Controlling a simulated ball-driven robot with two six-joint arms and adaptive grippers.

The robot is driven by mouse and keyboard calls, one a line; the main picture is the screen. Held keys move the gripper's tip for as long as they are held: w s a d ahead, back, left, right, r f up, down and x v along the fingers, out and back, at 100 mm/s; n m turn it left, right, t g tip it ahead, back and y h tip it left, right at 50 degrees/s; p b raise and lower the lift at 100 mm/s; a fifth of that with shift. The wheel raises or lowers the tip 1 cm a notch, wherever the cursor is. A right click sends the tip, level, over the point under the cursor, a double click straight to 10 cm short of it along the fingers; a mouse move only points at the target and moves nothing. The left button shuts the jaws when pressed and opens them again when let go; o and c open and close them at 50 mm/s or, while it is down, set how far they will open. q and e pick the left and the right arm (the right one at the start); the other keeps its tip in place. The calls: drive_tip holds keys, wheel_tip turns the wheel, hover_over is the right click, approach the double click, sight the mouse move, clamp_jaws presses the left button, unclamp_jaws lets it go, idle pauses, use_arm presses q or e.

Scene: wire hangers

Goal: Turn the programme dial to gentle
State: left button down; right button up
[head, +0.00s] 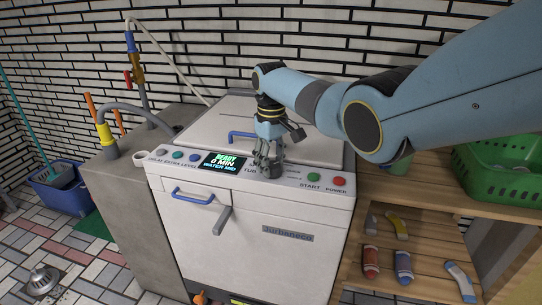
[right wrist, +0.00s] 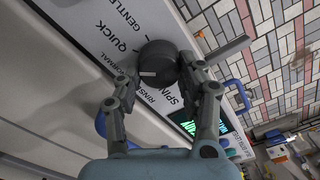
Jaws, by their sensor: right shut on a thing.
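The programme dial (right wrist: 158,60) is a dark grey round knob on the washer's white top panel. In the head view it shows dark under my right gripper (head: 268,156). In the right wrist view, the two fingers of my right gripper (right wrist: 160,72) are closed on opposite sides of the dial. A short pale mark on the dial's face points left in that view; I cannot tell exactly which word it meets. The GENTLE label (right wrist: 128,12) is at the upper left, with QUICK and NORMAL below it, and RINSE and SPIN under the dial. My left gripper is not in view.
The display (head: 223,161) reads READY, 0 MIN, WATER MID. Green START (head: 314,177) and red POWER (head: 338,181) buttons sit right of the dial. A blue lid handle (head: 242,135) is behind it. A wooden shelf and green basket (head: 492,172) stand at the right.

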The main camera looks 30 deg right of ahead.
sight(274, 163)
drive_tip(key=m+p, duration=0.1)
drive_tip(key=m, duration=0.1)
drive_tip(key=shift+d+r+m, duration=0.1)
drive_tip(key=shift+r+m, duration=0.05)
drive_tip(key=shift+m, duration=0.25)
drive_tip(key=m+p, duration=0.1)
drive_tip(key=m, duration=0.1)
drive_tip(key=shift+m, duration=0.4)
drive_tip(key=m+p, duration=0.1)
drive_tip(key=m, duration=0.2)
drive_tip(key=shift+d, duration=0.15)
drive_tip(key=shift+m+p, duration=0.4)
drive_tip(key=shift+m, duration=1.3)
drive_tip(key=o, duration=1.1)
drive_tip(key=shift+s, duration=0.1)
drive_tip(key=shift+o, duration=0.2)
wheel_tip(274, 163, up, 12)
